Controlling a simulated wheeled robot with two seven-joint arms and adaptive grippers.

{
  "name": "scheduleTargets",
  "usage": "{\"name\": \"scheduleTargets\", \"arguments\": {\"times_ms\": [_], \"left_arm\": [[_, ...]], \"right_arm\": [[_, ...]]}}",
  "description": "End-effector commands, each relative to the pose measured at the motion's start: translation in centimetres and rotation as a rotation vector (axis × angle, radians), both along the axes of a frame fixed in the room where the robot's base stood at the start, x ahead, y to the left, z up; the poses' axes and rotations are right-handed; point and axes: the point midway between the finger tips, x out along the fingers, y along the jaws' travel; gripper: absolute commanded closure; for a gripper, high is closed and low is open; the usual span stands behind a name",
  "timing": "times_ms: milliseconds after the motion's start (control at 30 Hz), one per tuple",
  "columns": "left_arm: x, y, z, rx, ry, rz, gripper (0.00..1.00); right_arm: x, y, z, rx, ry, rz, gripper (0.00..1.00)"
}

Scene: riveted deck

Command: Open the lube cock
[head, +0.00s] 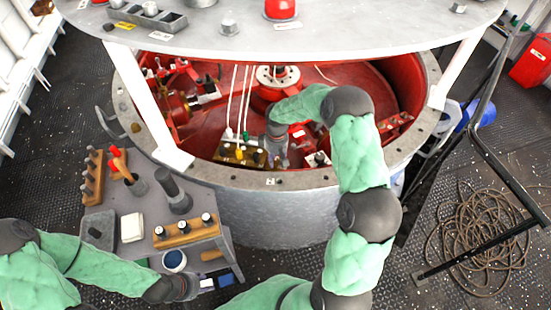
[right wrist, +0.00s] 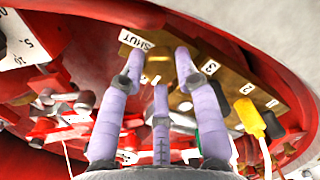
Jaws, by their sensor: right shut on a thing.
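My right gripper (head: 277,150) reaches down into the red-lined drum, at the right end of a brass plate (head: 228,152). In the right wrist view its lavender fingers (right wrist: 160,68) close in at that brass plate (right wrist: 235,78), just by a SHUT label (right wrist: 136,40). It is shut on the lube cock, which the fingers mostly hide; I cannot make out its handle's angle. The plate also bears labels 1, 2 and 3, with a yellow plug (right wrist: 248,117) and a black plug beside it. My left gripper (head: 190,287) is low by the bench front; its fingers are unclear.
A grey round top (head: 330,38) on white legs overhangs the drum (head: 280,215). White cables hang near the brass plate. The bench (head: 215,232) at left holds wooden racks, a dark cylinder and a white block. A coiled rope (head: 480,235) and black rail are at right.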

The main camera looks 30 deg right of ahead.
Motion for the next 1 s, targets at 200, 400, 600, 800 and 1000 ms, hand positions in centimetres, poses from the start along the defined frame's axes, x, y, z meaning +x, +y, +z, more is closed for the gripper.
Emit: {"name": "scheduleTargets", "arguments": {"times_ms": [200,400,600,800,1000], "left_arm": [[-0.01,0.00,0.09,0.000,0.000,0.000,0.60],[-0.01,0.00,0.09,0.000,0.000,0.000,0.60],[0.00,0.00,0.09,0.000,0.000,0.000,0.60],[-0.01,0.00,0.09,0.000,0.000,0.000,0.60],[0.01,0.00,0.09,0.000,0.000,0.000,0.60]], "right_arm": [[-0.06,0.05,-0.09,0.001,0.001,0.021,1.00],[-0.07,0.04,-0.11,0.000,0.002,0.023,1.00],[-0.07,0.04,-0.11,0.000,0.002,0.022,0.48],[-0.04,0.02,-0.06,0.001,0.001,0.021,0.44],[0.02,-0.01,0.23,0.000,0.000,0.021,0.44]]}}
